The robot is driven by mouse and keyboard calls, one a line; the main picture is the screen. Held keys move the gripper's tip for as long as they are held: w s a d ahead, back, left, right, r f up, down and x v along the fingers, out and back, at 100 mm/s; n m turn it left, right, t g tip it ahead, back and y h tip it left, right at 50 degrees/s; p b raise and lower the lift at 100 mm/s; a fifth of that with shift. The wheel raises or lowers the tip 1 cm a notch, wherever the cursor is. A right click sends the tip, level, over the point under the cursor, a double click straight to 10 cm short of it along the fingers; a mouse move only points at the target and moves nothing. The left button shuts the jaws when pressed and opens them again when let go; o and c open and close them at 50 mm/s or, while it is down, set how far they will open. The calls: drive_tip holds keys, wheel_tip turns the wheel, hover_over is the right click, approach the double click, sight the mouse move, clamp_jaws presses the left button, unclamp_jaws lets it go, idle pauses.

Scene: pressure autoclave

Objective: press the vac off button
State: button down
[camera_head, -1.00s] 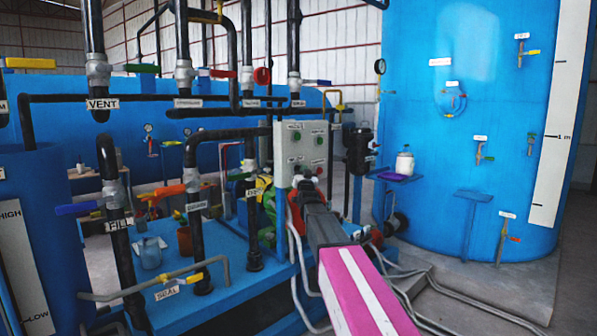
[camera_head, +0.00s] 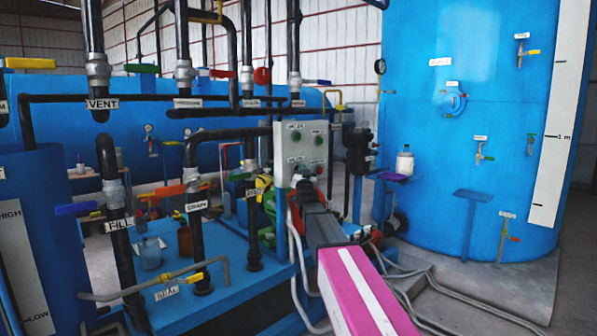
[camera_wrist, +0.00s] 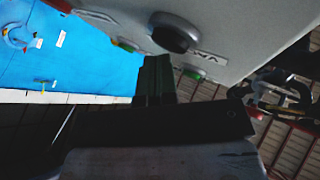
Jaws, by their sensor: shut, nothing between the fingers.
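A pale grey control box (camera_head: 303,153) stands behind my arm in the head view, with small green and red buttons on its front. A red button (camera_head: 318,170) shows at its lower right. The labels are too small to read there, so I cannot tell which is vac off. My gripper (camera_wrist: 155,62) is shut and empty, just below the knob; contact cannot be told.
Black pipes with coloured valve handles stand left of the box, including a drain pipe (camera_head: 196,235). A black cylinder (camera_head: 360,150) is close on its right. A large blue tank (camera_head: 465,110) fills the right. Grey hoses (camera_head: 430,290) lie on the floor.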

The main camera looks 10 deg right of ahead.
drive_tip(key=shift+w+a, duration=0.15)
drive_tip(key=shift+w, duration=0.05)
idle(0.6)
drive_tip(key=shift+s+d, duration=0.55)
drive_tip(key=shift+s, duration=0.15)
drive_tip(key=s+d, duration=0.1)
drive_tip(key=s, duration=0.1)
drive_tip(key=s+d, duration=0.2)
idle(0.4)
idle(0.4)
